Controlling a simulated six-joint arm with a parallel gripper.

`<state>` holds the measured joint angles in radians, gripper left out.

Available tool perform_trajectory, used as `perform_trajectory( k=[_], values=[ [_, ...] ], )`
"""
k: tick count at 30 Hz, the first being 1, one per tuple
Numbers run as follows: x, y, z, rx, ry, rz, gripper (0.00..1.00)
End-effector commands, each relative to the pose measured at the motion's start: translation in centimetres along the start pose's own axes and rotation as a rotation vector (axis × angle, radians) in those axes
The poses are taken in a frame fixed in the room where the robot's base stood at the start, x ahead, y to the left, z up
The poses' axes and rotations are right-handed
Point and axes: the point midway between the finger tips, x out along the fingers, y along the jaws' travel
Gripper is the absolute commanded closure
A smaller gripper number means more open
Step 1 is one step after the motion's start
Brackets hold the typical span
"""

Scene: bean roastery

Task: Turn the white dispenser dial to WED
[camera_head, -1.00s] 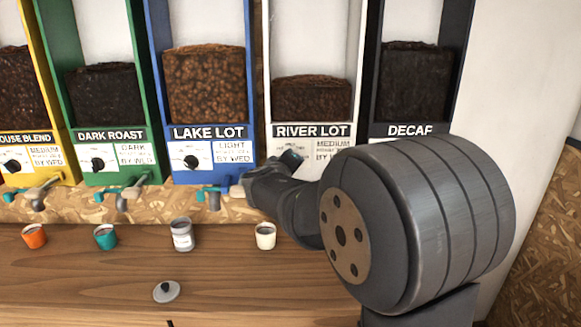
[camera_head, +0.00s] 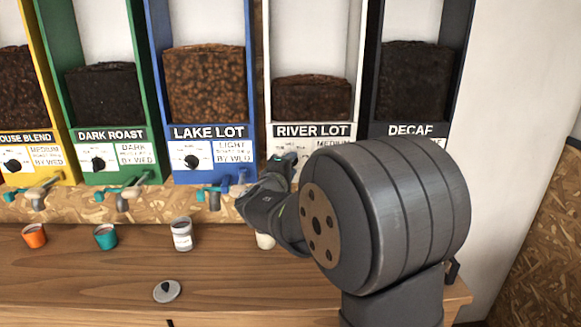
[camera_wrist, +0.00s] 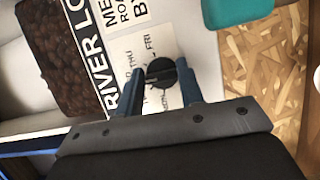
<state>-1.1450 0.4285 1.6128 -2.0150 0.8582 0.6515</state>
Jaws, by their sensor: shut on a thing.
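The white dispenser (camera_head: 311,131), labelled RIVER LOT, stands between the blue and black ones. Its round black dial (camera_wrist: 160,72) shows in the wrist view on a white plate, with THU and FRI readable beside it. Other day marks are hidden or too blurred to read, and I cannot tell which day the dial points to. My gripper (camera_wrist: 158,71) has its two blue-grey fingers on either side of the dial, shut on it. In the head view my arm covers the dial area.
Blue (camera_head: 210,132) and black (camera_head: 409,130) dispensers flank the white one. A white cup (camera_head: 265,241) is partly hidden behind my arm. Other cups and a grey lid (camera_head: 167,291) stand on the wooden counter (camera_head: 90,285).

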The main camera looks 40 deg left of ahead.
Motion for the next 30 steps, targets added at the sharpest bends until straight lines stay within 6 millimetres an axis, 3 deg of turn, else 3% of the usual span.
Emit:
perform_trajectory(
  k=[14,15,18,30],
  values=[
    [0.00,-0.03,0.00,-0.017,0.000,0.006,0.88],
    [0.00,-0.02,0.00,-0.017,0.000,0.006,0.64],
    [0.00,-0.02,0.00,-0.017,0.000,0.006,0.44],
    [-0.75,0.02,-0.04,-0.016,0.001,0.006,0.44]
  ],
)
